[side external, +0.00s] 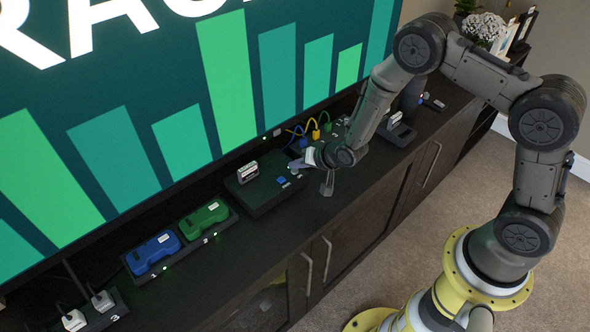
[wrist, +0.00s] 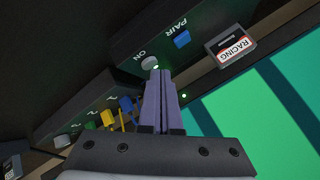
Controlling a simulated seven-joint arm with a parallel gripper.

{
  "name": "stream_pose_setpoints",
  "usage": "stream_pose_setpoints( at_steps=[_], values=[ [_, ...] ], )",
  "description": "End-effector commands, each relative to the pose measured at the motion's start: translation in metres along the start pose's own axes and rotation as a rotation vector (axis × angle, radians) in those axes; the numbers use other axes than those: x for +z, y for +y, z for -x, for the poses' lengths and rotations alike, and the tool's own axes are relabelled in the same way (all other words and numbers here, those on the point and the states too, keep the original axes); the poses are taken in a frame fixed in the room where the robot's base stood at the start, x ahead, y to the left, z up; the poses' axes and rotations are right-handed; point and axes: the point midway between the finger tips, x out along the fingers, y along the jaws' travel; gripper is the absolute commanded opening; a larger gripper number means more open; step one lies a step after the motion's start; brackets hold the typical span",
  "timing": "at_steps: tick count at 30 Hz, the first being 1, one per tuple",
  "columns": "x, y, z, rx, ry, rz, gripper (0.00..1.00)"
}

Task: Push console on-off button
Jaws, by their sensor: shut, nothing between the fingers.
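The console is a black box (side external: 262,192) on the dark cabinet, below the big screen. In the wrist view its front face (wrist: 205,20) carries a round grey button (wrist: 149,61) marked ON and a blue button (wrist: 182,38) marked PAIR. My gripper (side external: 295,167) is shut and empty at the console's right end. In the wrist view its fingertips (wrist: 158,74) are right by the ON button and overlap its lower edge. I cannot tell whether they touch it.
A cartridge labelled RACING (wrist: 231,46) stands in the console. Blue (side external: 153,250) and green (side external: 204,218) controllers sit in docks to the left. A box with yellow, green and blue cables (side external: 315,133) is just right of my gripper. The cabinet's front strip is clear.

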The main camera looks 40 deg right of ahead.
Motion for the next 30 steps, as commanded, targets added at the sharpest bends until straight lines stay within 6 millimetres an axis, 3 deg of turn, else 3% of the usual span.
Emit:
stream_pose_setpoints(
  at_steps=[21,30],
  values=[
    [0.0032,0.0032,-0.0044,0.0,0.0,0.0,0.0],
    [-0.0028,-0.0029,0.0033,-0.001,0.001,0.0,0.0]
  ],
)
